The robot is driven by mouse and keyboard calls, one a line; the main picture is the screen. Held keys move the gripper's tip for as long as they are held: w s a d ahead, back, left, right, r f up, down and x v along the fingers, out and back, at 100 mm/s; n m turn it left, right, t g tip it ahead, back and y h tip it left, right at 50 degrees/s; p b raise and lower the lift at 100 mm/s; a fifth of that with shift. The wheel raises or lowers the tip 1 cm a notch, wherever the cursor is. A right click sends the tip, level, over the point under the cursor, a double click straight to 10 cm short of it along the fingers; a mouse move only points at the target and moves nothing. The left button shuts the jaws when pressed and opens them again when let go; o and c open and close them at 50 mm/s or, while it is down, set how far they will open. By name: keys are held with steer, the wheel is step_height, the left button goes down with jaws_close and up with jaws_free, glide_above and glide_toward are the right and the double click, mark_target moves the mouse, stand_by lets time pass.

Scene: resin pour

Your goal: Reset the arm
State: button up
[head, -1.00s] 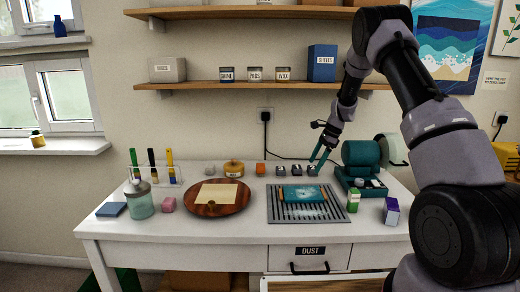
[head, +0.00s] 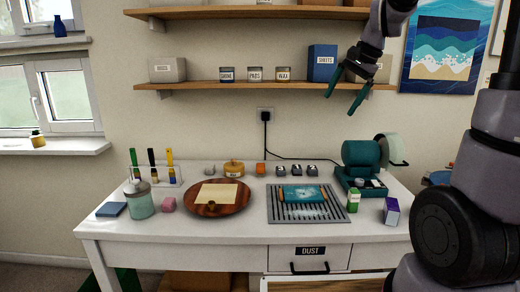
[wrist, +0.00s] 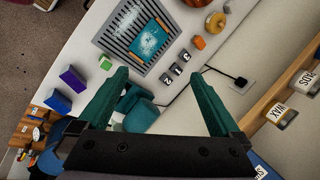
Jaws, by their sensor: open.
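My gripper (head: 344,92) is open and empty in the head view. Its teal fingers point down and hang in front of the right part of the lower shelf, well above the workbench (head: 250,262). In the wrist view, both fingers of my gripper (wrist: 160,92) are spread wide with nothing between them. The wrist view looks down past them at the bench and wall. My arm rises on the right side of the head view.
The lower shelf (head: 205,86) holds labelled jars (head: 255,74) and a blue box (head: 321,63) close to my gripper. Below are a teal machine (head: 361,155), a grey slatted rack (head: 276,217) with a teal board (head: 302,193), and a round wooden board (head: 205,211).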

steer(key=s+r+n+t, duration=0.1)
steer(key=s+n, duration=0.2)
steer(key=s, duration=0.7)
steer(key=s+d+r+n+t+h, duration=0.1)
steer(key=s+r+n+t, duration=0.1)
steer(key=s, duration=0.8)
steer(key=shift+s+d+r+n+h, duration=0.2)
steer(key=shift+n+h, duration=0.1)
steer(key=shift+n, duration=0.2)
steer(key=shift+w, duration=0.15)
